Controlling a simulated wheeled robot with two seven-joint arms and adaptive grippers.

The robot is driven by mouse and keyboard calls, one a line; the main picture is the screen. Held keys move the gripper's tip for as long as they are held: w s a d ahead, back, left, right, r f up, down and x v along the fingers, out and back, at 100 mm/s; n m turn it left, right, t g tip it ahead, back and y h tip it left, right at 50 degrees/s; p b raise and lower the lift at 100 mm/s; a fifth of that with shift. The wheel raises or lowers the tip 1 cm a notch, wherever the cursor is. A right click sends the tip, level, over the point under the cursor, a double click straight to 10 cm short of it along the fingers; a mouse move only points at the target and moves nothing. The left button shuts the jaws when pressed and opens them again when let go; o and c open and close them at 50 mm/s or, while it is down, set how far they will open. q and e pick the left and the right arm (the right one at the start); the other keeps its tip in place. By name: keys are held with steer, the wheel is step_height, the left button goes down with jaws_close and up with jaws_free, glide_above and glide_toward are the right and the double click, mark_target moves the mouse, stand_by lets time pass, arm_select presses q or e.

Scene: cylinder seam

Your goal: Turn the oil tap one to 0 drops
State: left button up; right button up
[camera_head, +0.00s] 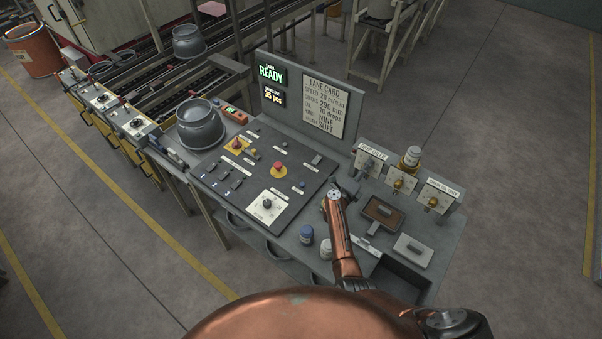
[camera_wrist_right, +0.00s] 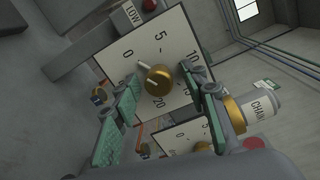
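In the wrist view a brass tap knob (camera_wrist_right: 158,80) sits on a white dial plate (camera_wrist_right: 180,38) marked from 0 to 20. A white pointer runs from the knob towards the 0. My right gripper (camera_wrist_right: 168,84) is open, its green-padded fingers on either side of the knob, and no contact shows. In the head view two brass tap knobs stand on white plates, one in the middle (camera_head: 398,184) and one at the right (camera_head: 432,202). My right gripper (camera_head: 352,184) is left of them, partly hidden by its arm. My left gripper is not in view.
A second dial plate (camera_wrist_right: 180,138) lies below in the wrist view, beside a white bottle (camera_wrist_right: 262,106) labelled CHAIN. The compressor plate (camera_head: 370,160) stands left of the taps. A brown tray (camera_head: 383,211) and a small grey plate (camera_head: 413,250) lie in front.

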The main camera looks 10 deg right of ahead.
steer(key=m+b, duration=0.2)
steer(key=m, duration=0.1)
steer(key=m+b, duration=0.6)
steer(key=m, duration=0.1)
steer(key=shift+f, duration=0.4)
steer(key=shift+a+m+b, duration=0.1)
steer(key=shift+m+b, duration=0.2)
steer(key=shift+m, duration=0.3)
steer(key=p+v, duration=0.3)
steer(key=v, duration=0.5)
steer(key=w+a+n+t+y, duration=0.2)
steer(key=w+a+n+y, duration=0.1)
steer(key=a, duration=0.5)
steer(key=w+a+n+t+y, duration=0.3)
steer(key=a+n+y, duration=0.1)
steer(key=a+n, duration=0.4)
steer(key=w+a+n+t+y, duration=0.2)
steer(key=w+a+n+y, duration=0.2)
steer(key=a, duration=0.6)
steer(key=shift+a+n+y+b, duration=0.2)
steer(key=shift+n+y+b, duration=0.15)
steer(key=shift+n, duration=0.45)
steer(key=shift+r, duration=0.15)
